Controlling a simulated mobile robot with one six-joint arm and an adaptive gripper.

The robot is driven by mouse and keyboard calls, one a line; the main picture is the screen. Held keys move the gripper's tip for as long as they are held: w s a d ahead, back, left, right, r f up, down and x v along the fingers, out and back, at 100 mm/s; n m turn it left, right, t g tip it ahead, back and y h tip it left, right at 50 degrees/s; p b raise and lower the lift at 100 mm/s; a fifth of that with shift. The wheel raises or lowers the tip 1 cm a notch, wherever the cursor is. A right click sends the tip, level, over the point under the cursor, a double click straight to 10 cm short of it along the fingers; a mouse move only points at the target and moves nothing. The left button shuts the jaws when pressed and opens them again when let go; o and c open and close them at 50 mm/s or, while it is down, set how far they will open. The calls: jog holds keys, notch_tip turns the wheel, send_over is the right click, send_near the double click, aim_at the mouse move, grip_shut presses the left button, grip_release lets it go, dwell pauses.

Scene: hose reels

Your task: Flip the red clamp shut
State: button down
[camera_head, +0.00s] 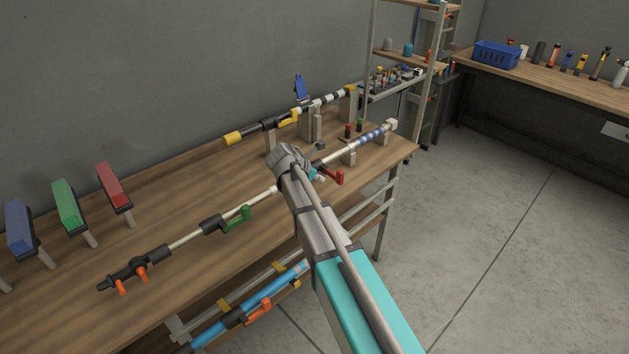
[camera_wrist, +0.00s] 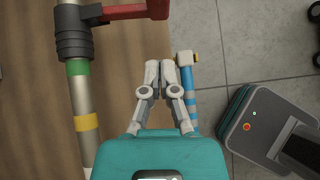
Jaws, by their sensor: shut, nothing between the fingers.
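The red clamp's lever (camera_head: 335,176) sticks out sideways from the white pipe (camera_head: 365,138) toward the table's front edge. In the wrist view the lever (camera_wrist: 132,12) crosses the top of the picture from a black collar (camera_wrist: 75,35), with its top part cut off. My gripper (camera_wrist: 169,66) is shut and empty, its two fingers together. It points toward the lever and lies beside the pipe, with a gap visible below the lever in the picture. In the head view only a little of the gripper (camera_head: 320,178) shows beside my wrist.
A green clamp (camera_head: 238,218) and an orange-handled fitting (camera_head: 130,275) sit on the pipe's left part. Behind is a second pipe with yellow (camera_head: 290,118) and blue (camera_head: 300,88) levers. A blue pipe (camera_head: 268,296) runs below the tabletop. Floor (camera_head: 500,220) at right is clear.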

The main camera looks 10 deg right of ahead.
aim_at(338, 177)
jog(key=d, duration=0.1)
jog(key=w+d+f, duration=0.1)
jog(key=w+d+b, duration=0.1)
jog(key=shift+w+d+f, duration=0.15)
jog(key=shift+d+f, duration=0.2)
jog(key=shift+f, duration=0.05)
jog(key=shift+w+d, duration=0.35)
jog(key=shift+d, duration=0.3)
jog(key=shift+d, duration=0.2)
jog(key=shift+a, duration=0.35)
